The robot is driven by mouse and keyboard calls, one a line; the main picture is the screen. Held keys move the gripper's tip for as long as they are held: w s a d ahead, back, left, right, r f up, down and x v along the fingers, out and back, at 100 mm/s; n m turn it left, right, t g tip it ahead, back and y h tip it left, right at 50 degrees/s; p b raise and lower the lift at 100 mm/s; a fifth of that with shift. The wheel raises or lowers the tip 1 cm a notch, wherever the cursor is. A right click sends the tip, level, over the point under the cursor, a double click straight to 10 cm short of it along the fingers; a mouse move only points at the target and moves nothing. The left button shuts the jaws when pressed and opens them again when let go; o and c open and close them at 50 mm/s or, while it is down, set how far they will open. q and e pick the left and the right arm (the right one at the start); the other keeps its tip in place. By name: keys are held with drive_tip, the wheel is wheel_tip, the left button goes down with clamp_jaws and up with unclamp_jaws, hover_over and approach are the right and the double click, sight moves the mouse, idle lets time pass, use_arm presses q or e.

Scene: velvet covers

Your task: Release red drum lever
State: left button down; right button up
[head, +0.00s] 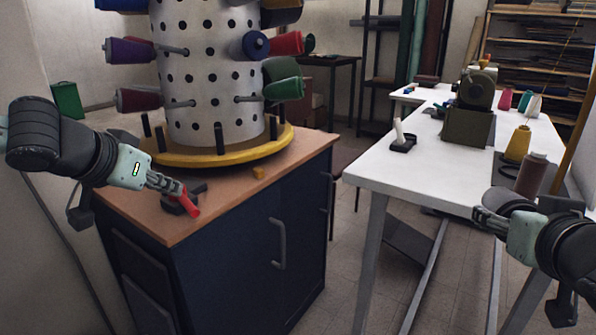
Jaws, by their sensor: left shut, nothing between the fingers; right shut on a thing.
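The red drum lever (191,202) sits on a dark base on the wooden top of the blue cabinet (262,195), in front of the white pegged drum (208,85) and its yellow ring (225,156). My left gripper (176,188) is shut and empty, with its fingertips right at the lever. I cannot tell whether they touch it. My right gripper (478,216) is at the right, by the white table's front edge. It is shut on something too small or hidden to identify.
On the white table (385,165) are a white lever on a dark base (399,136), a dark green machine (468,122), a yellow cone (517,144) and a brown spool (531,174). Spools stick out around the drum. Open floor separates cabinet and table.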

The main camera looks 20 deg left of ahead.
use_arm(q)
drive_tip(key=shift+v, duration=0.9)
use_arm(e)
drive_tip(key=shift+s, duration=0.1)
